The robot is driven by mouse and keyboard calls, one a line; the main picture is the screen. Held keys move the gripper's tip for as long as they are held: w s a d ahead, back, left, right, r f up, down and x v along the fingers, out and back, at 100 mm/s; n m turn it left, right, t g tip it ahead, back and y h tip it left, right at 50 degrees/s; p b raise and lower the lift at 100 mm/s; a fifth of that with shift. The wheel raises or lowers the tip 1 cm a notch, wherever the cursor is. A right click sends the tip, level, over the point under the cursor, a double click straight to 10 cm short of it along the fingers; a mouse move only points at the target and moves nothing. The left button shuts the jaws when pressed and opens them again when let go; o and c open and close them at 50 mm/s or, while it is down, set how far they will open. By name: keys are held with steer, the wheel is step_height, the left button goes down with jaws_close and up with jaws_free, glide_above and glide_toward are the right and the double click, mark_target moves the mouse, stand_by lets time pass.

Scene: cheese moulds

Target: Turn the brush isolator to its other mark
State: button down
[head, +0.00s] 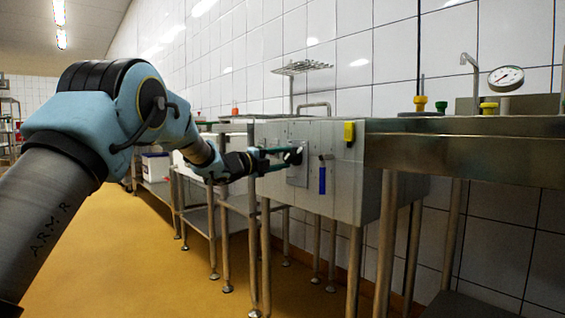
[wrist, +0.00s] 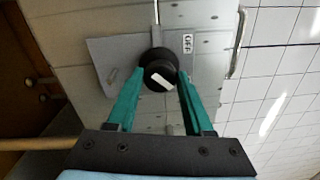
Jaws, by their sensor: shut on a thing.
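The brush isolator is a round black knob (wrist: 160,66) with a white bar across its face, on a grey plate (wrist: 104,58). In the wrist view the bar lies at a slant. A small white label (wrist: 188,44) with dark lettering, seemingly OFF, sits above and right of the knob. My gripper (wrist: 159,77) has one green finger on each side of the knob and is shut on it. In the head view my gripper (head: 284,156) reaches the knob (head: 295,156) on the front of the steel cabinet. The bar and marks are too small to read there.
A blue handle (head: 322,180) and a yellow box (head: 349,133) are on the cabinet front, right of the knob. A steel counter (head: 470,152) juts out at the right, and a pipe (wrist: 240,42) runs near the knob in the wrist view. The yellow floor at left is clear.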

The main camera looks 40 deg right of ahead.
steer(key=shift+f, duration=0.1)
steer(key=shift+c, duration=1.4)
jaws_free()
steer(key=shift+a, duration=0.1)
steer(key=a+p, duration=0.1)
steer(key=a, duration=0.9)
steer(key=shift+w+a+f+p, duration=0.2)
steer(key=shift+w+a+p, duration=0.05)
steer(key=shift+w+p, duration=0.05)
steer(key=shift+w, duration=0.1)
